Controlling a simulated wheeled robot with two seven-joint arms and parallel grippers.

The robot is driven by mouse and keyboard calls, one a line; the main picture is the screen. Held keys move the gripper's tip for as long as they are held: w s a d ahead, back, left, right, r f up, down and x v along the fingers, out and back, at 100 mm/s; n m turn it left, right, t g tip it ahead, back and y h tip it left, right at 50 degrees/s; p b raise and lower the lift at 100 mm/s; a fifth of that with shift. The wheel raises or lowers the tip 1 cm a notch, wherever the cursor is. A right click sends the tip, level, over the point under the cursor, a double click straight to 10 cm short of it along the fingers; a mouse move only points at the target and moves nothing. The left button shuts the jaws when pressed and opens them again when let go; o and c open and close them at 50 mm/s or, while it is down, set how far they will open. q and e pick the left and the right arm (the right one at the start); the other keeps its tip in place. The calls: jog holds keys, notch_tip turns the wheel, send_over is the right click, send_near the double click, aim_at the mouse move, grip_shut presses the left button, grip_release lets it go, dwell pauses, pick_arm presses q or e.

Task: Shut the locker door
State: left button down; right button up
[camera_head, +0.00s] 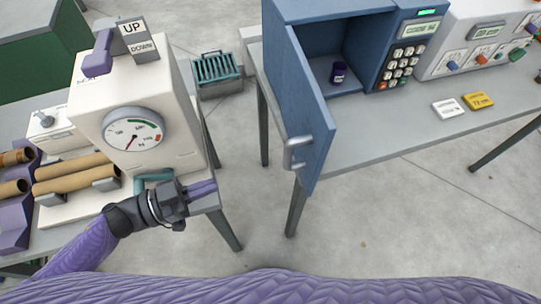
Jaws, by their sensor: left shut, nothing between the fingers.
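The blue locker (362,45) stands on the right-hand table with its door (303,95) swung open toward me. The door carries a grey handle (296,152) near its free lower edge. A small dark purple jar (338,73) stands inside the locker. A keypad (402,66) is on the locker's front, right of the opening. My left gripper (214,188) is shut and empty, left of the door handle and apart from it, by the corner of the left table. My right gripper is not in view.
A teal basket (217,70) sits behind, between the tables. White and yellow tags (478,101) lie on the right table (400,125). Floor between the tables is clear.

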pick_arm(q)
jog(key=x, duration=1.3)
jog(key=shift+w+d, duration=0.2)
jog(key=shift+d, duration=0.1)
